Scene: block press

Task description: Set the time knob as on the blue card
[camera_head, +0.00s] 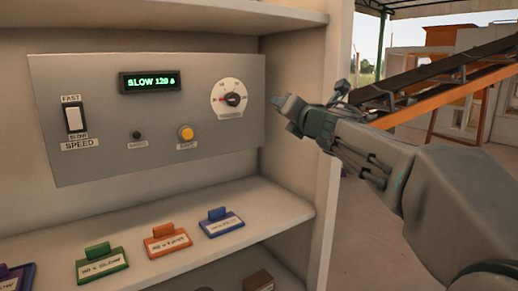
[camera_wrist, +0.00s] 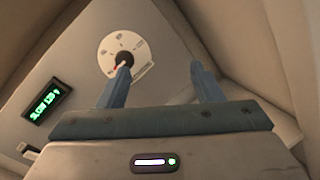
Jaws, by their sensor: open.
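In the wrist view the dial (camera_wrist: 107,52) is behind the left finger, which hides part of the knob. My gripper (camera_head: 280,103) is to the right of the dial, apart from it in the head view. In the wrist view my gripper (camera_wrist: 162,75) is open and empty. The blue card (camera_head: 222,222) stands on the shelf at the right end of the card row; its print is too small to read surely. The green display (camera_head: 150,81) reads about "SLOW 129 s".
The panel (camera_head: 100,165) also bears a white speed switch (camera_head: 75,119), a small black button (camera_head: 137,135) and a yellow button (camera_head: 186,132). An orange card (camera_head: 166,241), a green card (camera_head: 102,266) and a purple card (camera_head: 15,277) stand on the shelf. The cabinet's right wall is close to my gripper.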

